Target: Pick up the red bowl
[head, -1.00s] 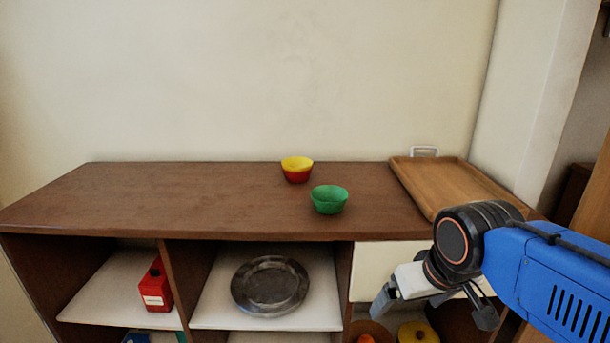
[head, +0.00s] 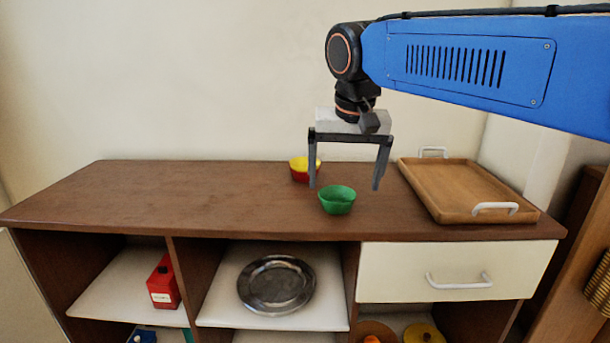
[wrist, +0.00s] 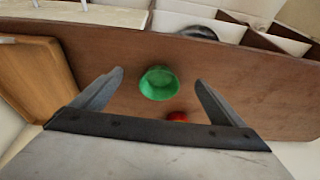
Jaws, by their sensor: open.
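The red bowl (head: 303,178) stands on the brown cabinet top, with a yellow bowl (head: 298,163) nested in it. My gripper's left finger partly covers the pair in the head view. In the wrist view only a bit of the red bowl (wrist: 177,116) shows above the gripper's body. My gripper (head: 344,188) is open and empty, pointing down. In the head view its fingers appear on either side of the green bowl (head: 338,201), which also shows between the fingers in the wrist view (wrist: 159,84). I cannot tell how high the fingertips are.
A wooden tray (head: 455,208) with white handles lies at the cabinet top's (head: 180,198) right end. The top's left part is clear. Below, the shelves hold a metal plate (head: 276,284) and a red box (head: 163,283).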

